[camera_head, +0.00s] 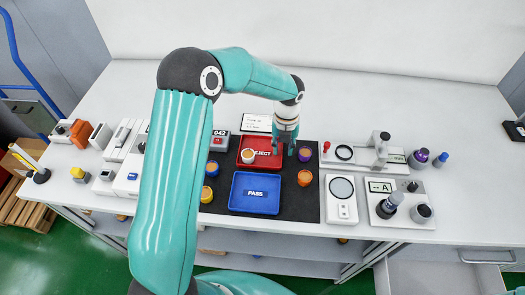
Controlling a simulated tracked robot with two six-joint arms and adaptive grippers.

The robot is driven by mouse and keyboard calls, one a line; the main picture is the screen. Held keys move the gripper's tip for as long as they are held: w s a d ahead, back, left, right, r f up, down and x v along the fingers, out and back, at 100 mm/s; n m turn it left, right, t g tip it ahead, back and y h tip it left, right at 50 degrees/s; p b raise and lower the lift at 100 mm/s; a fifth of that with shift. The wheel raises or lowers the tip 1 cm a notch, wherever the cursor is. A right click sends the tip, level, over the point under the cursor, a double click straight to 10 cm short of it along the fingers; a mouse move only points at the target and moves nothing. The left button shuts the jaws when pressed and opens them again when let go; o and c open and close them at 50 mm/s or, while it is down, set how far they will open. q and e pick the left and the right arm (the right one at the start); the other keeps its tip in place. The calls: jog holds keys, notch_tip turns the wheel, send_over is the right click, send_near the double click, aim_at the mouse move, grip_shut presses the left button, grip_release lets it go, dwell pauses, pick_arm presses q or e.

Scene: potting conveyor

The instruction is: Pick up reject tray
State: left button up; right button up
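The red reject tray (262,143), lettered "REJECT", lies on the black mat behind the blue pass tray (255,193), lettered "PASS". A small round cup with a pale top (248,156) stands in the left part of the reject tray. My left gripper (284,150) points down at the tray's right edge and hides part of that edge. Its fingertips look apart, so it appears open. I cannot tell whether it touches the tray. My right gripper is not in view.
Orange-topped cups (304,178) and a purple one (304,154) stand close right of the trays. More cups stand left (212,168). A counter marked "042" (220,141) is left of the reject tray. Instruments (342,199) stand right of the mat (290,212).

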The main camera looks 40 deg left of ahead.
pick_arm(q)
jog(key=shift+f, duration=0.5)
grip_shut()
jog(key=shift+r, duration=0.15)
